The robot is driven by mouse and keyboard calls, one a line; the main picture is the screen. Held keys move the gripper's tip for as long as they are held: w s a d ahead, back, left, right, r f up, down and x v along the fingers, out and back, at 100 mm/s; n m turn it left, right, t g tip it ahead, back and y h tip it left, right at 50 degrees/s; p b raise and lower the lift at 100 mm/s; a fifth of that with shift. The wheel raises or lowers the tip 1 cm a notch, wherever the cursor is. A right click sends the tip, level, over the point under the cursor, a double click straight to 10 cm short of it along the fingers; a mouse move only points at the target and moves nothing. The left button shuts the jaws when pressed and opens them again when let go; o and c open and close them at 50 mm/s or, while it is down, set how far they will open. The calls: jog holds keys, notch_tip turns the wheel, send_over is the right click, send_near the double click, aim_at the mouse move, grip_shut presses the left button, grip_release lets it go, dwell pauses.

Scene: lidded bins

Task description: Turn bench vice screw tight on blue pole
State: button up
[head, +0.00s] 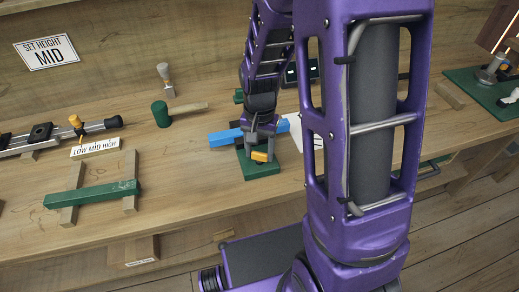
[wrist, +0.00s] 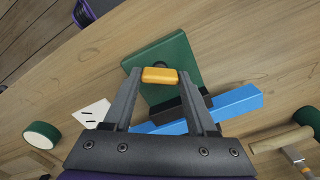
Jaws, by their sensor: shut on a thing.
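The bench vice has a green base plate (head: 262,170), also in the wrist view (wrist: 182,50), and a dark jaw block. The blue pole (head: 226,137) lies across the vice beside the dark jaw; it also shows in the wrist view (wrist: 238,102). Whether the jaws press on it cannot be told. The vice screw has an orange handle (wrist: 160,75), also in the head view (head: 260,156). My gripper (wrist: 159,79) is shut on this handle, with one finger at each end. My fingers hide part of the pole and jaw.
A green-headed mallet (head: 161,114) lies left of the vice. A green bar (head: 95,195) on wooden supports and a clamp rail (head: 40,137) are farther left. A white sheet (head: 296,128) lies right of the vice. Bare bench top lies between the mallet and the vice.

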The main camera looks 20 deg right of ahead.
aim_at(260, 153)
jog(key=shift+m, duration=0.6)
jog(key=o, duration=1.4)
jog(key=shift+c, duration=0.2)
notch_tip(260, 153, up, 17)
jog(key=p, duration=0.3)
jog(key=shift+r, duration=0.2)
